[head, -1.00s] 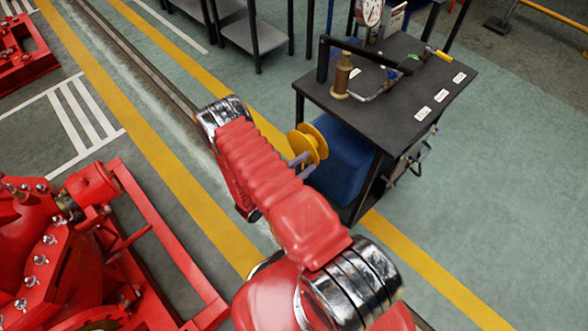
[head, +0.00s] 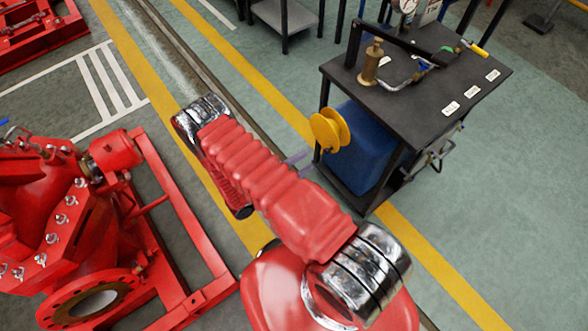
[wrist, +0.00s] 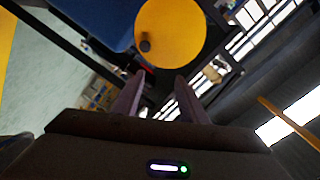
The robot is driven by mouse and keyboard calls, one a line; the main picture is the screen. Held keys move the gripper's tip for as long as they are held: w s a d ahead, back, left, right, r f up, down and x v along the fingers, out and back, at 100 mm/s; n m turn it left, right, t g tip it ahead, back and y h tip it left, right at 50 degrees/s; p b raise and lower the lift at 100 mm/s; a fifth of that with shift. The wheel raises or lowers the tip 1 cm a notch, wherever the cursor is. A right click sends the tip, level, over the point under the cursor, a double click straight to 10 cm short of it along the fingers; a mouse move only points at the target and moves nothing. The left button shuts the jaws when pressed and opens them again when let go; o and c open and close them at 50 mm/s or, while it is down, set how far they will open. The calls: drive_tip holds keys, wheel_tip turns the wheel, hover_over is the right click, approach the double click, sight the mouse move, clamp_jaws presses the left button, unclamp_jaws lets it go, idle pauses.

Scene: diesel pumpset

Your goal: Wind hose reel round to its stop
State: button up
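The hose reel (head: 328,130) is a yellow spool beside a blue tank under the bench. In the wrist view its round yellow face (wrist: 182,30) fills the top middle, with a small dark knob (wrist: 145,44) low on the left part. My gripper (wrist: 158,74) has its two fingers apart with nothing between them. The fingertips are below the reel's face in that picture, apart from the knob. In the head view a gripper finger (head: 298,158) shows left of and below the reel, with a gap; my arm hides the rest.
The dark bench (head: 425,105) carries a brass fitting (head: 372,65), a lever and labels. The blue tank (head: 362,150) stands close behind the reel. A red pumpset (head: 75,215) stands on the left. The floor right of the bench is clear.

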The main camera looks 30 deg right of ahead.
drive_tip(key=shift+s+a, duration=0.2)
drive_tip(key=shift+a, duration=0.7)
drive_tip(key=shift+s+a, duration=0.2)
drive_tip(key=shift+a, duration=0.65)
